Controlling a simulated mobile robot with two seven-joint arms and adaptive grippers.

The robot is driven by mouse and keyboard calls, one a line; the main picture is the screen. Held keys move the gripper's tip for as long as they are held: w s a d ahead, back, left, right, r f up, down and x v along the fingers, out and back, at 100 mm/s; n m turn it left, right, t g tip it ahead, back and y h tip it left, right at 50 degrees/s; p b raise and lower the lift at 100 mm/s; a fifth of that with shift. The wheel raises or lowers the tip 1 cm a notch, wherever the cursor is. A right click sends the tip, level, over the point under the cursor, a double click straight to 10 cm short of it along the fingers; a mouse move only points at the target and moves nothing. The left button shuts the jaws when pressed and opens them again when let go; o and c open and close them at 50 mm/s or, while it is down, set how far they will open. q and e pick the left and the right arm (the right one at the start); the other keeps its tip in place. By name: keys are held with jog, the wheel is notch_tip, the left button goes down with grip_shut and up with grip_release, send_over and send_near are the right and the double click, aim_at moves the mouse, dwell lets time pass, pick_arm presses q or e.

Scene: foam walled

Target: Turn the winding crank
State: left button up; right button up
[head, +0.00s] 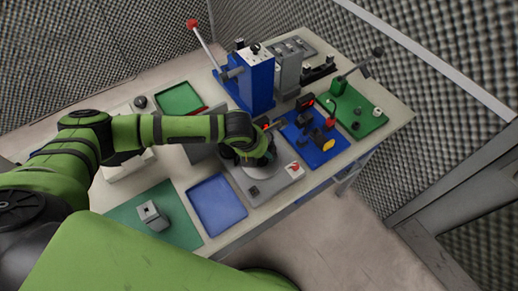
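I cannot tell for certain which part is the winding crank. A rod with a dark knob (377,52) rises at a slant from the green plate at the table's right end. A lever with a red ball (192,23) is on the tall blue housing (250,84). My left arm reaches across the table, and its gripper (262,165) is low over a grey base unit (266,197) with a red button (296,169). The gripper's fingers are small and dark, and the wrist partly hides them and what is below. My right gripper is not in view.
A blue plate (335,148) with small black, red and yellow parts lies right of my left gripper. An empty blue tray (217,205) and a green mat (184,231) with a grey block (153,216) are in front. A green tray (178,98) is behind the arm. Foam walls surround the table.

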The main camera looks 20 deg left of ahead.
pick_arm(q)
jog(key=shift+r, duration=0.1)
jog(key=shift+r, duration=0.35)
jog(key=v, duration=1.1)
jog(key=shift+s, duration=0.25)
